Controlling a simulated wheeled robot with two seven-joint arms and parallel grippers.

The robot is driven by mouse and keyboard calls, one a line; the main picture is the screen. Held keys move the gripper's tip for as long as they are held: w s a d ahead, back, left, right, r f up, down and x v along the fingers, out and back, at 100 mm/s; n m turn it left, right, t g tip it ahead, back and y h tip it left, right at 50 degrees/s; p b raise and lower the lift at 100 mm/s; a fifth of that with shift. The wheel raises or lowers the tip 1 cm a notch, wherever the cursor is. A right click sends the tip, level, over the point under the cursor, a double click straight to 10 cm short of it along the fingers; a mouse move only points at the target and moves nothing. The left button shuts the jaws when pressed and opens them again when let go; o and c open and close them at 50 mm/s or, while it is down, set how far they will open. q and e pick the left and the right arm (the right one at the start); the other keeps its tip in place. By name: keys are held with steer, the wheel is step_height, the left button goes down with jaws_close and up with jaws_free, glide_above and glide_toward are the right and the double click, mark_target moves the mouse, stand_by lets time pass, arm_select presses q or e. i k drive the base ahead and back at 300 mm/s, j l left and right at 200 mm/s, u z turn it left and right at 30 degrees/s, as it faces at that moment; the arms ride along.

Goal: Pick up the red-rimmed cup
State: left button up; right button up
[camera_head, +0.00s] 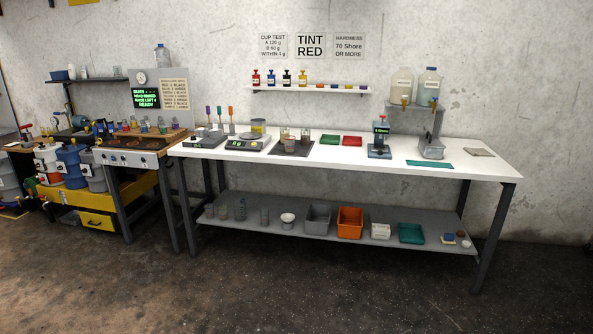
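I cannot single out a red-rimmed cup at this distance. Several small cups with coloured parts stand on a wooden rack (152,135) above the left bench; their rim colours are too small to tell. A few clear or brownish cups (291,143) stand on a dark mat on the long white table (370,162), and a yellowish-topped container (258,127) stands on the scale to their left. Neither of my grippers shows in the head view.
A red tray (352,141) and a green tray (329,139) lie on the table. A dispenser stand (433,140) holds two jugs at the right. The floor in front is clear.

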mark_target(289, 140)
steer(key=i, duration=2.4)
steer(key=i+l+u, duration=0.15)
steer(key=i+u, duration=0.25)
steer(key=i, duration=0.25)
steer(key=i+l+u, duration=0.45)
steer(key=i, duration=0.15)
steer(key=i+l+u, duration=0.4)
steer(key=i, duration=0.2)
